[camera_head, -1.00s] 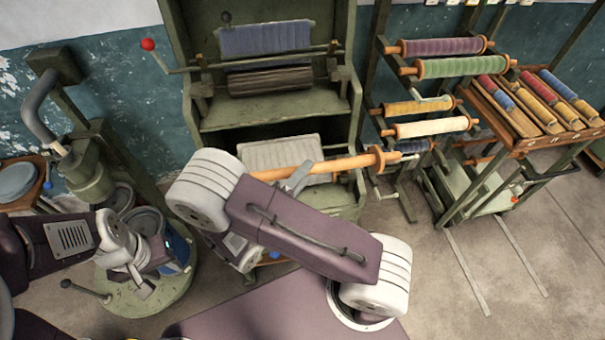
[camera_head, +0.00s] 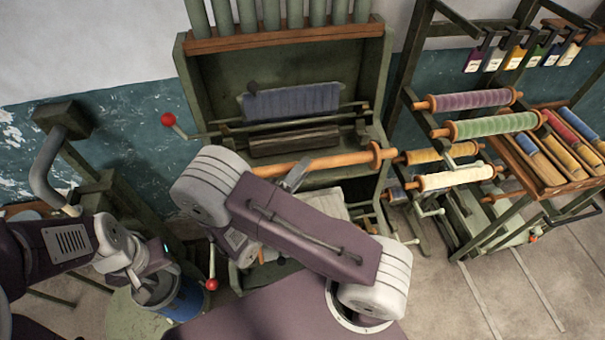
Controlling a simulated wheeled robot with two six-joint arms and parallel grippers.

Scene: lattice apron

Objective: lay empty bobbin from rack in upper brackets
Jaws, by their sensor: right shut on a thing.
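The empty bobbin (camera_head: 335,162) is a bare orange wooden rod with a round flange near its right end. My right gripper (camera_head: 296,176) is shut on it and holds it roughly level in front of the green machine (camera_head: 186,85), overlapping the area just below the dark wooden roller (camera_head: 294,142). My arm hides the bobbin's left end. Brackets stand at the ends of the machine's roller and rod, but I cannot tell which are the upper ones. My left gripper (camera_head: 140,284) is low at the left, away from the bobbin; its fingers are unclear.
A rack at right holds purple (camera_head: 470,101), green (camera_head: 490,125), yellow (camera_head: 440,154) and cream (camera_head: 455,178) bobbins. Red-knobbed levers (camera_head: 168,120) (camera_head: 212,285) stick out near the machine's left. Floor is clear at lower right.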

